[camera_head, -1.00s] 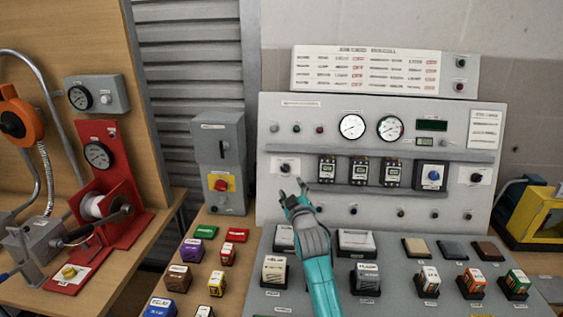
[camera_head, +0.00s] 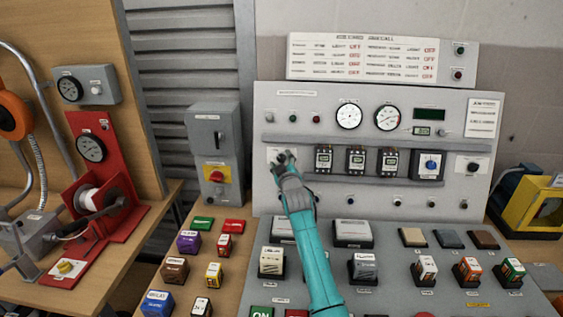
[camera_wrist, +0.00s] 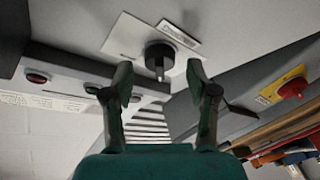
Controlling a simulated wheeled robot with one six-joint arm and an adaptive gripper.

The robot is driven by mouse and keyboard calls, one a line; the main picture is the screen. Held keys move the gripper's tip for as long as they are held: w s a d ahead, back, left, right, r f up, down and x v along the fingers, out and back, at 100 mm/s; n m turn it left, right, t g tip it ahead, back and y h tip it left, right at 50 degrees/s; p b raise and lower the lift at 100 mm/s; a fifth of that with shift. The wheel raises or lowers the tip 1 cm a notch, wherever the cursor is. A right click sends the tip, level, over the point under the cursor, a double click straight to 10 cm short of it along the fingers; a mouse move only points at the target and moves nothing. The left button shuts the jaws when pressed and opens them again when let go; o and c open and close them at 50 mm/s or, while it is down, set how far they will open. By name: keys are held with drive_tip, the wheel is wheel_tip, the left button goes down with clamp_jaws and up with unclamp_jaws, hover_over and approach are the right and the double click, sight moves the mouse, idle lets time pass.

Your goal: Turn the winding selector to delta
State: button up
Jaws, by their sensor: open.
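The selector is a black knob (camera_wrist: 159,57) with a pale pointer mark, on a white plate (camera_wrist: 128,38) with a label strip beside it. Which label it reads is too small to tell. My gripper (camera_wrist: 159,76) is open, with one finger on each side of the knob in the wrist view; I cannot tell whether either finger touches it.
A similar black knob (camera_head: 473,167) sits at the panel's right. A shelf ledge with several breaker modules (camera_head: 356,160) lies right of my gripper. A grey box with a red-and-yellow switch (camera_head: 216,173) stands left. Several labelled blocks lie on the desk below.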

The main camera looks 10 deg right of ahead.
drive_tip(key=shift+w, duration=0.25)
clamp_jaws()
